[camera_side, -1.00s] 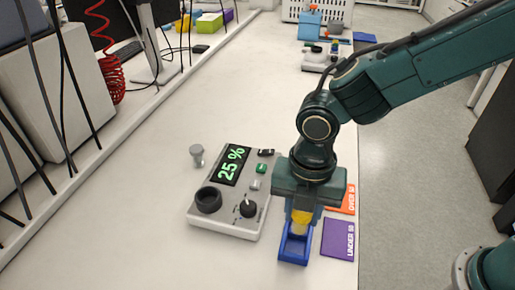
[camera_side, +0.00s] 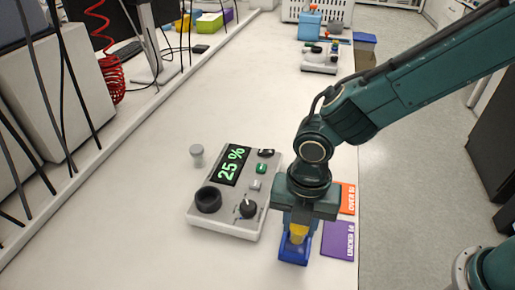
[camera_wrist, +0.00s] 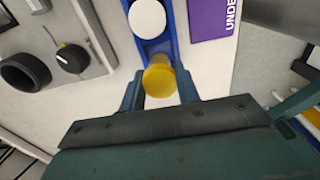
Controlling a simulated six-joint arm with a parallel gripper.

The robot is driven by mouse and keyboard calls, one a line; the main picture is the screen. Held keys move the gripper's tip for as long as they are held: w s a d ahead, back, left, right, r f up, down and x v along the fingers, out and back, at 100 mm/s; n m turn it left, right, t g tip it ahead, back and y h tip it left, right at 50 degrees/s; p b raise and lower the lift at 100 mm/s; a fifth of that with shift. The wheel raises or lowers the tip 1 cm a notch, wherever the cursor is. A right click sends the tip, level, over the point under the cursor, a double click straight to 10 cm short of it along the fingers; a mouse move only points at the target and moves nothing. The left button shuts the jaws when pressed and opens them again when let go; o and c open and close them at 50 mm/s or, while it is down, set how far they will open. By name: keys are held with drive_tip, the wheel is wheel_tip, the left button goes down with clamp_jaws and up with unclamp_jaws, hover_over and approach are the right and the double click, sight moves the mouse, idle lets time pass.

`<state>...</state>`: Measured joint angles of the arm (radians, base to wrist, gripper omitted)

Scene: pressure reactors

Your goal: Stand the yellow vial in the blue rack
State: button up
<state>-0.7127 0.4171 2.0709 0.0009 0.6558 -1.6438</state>
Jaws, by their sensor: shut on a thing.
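My gripper (camera_side: 297,226) is shut on the yellow vial (camera_side: 298,234), with its fingers pointing down at the blue rack (camera_side: 294,256). In the wrist view the vial's round yellow top (camera_wrist: 159,80) sits between the two fingers (camera_wrist: 158,92). The blue rack (camera_wrist: 166,45) lies directly past and below it. The vial's lower part is hidden, and I cannot tell how deep it is in the rack. A white round thing (camera_wrist: 147,18) shows in the rack beside the yellow vial.
A grey device with a display reading 25 % (camera_side: 233,165) stands close left of my gripper. A purple UNDER 50 card (camera_side: 338,241) and an orange card (camera_side: 347,198) lie on the right. A small grey-topped item (camera_side: 197,153) stands behind left. The front left bench is clear.

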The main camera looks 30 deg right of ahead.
drive_tip(key=shift+f, duration=0.2)
idle(0.7)
drive_tip(key=shift+f, duration=0.4)
drive_tip(key=shift+f, duration=0.3)
drive_tip(key=shift+f, duration=0.4)
drive_tip(key=shift+f, duration=0.45)
idle(0.5)
drive_tip(key=o, duration=1)
drive_tip(key=shift+o, duration=0.6)
drive_tip(key=o, duration=0.4)
